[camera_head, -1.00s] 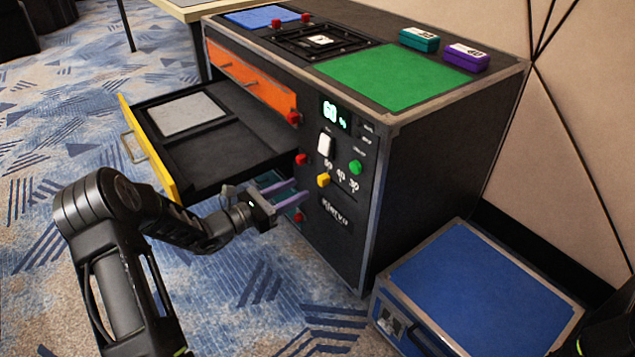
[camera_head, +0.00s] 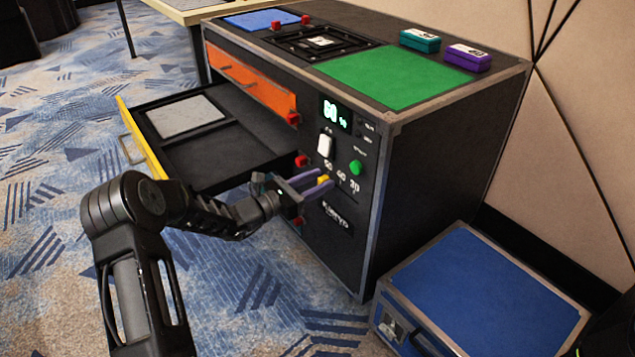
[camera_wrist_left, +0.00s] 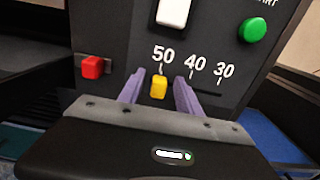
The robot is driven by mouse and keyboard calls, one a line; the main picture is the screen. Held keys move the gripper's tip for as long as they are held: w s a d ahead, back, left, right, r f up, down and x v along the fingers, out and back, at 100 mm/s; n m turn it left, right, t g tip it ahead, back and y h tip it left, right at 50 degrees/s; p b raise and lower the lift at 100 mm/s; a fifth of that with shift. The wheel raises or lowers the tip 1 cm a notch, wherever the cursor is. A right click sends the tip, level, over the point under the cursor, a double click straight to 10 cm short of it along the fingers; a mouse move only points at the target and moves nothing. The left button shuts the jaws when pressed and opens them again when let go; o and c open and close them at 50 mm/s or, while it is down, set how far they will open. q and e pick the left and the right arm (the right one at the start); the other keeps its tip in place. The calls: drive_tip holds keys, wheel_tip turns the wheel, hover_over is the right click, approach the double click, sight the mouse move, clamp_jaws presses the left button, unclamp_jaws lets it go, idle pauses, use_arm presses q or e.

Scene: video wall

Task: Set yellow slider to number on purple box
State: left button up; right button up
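The yellow slider (camera_head: 322,179) sits on the front panel of the dark console; in the wrist view the yellow slider (camera_wrist_left: 158,88) is below the number 50, with 40 and 30 to its right. My left gripper (camera_head: 320,183) has its two purple fingers on either side of the slider; in the wrist view the left gripper (camera_wrist_left: 160,94) is open, with gaps between fingers and slider. The purple box (camera_head: 467,57) lies on the console top at the back right; its label's number is too small to read surely. My right gripper is not in view.
An open drawer (camera_head: 150,150) with a yellow front juts out left of the panel. Red knobs (camera_head: 301,161), a white switch (camera_head: 325,146) and a green button (camera_head: 355,167) surround the slider. A teal box (camera_head: 419,41) stands beside the purple one. A blue case (camera_head: 480,290) sits on the floor.

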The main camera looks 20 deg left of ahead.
use_arm(q)
clamp_jaws()
idle(1.2)
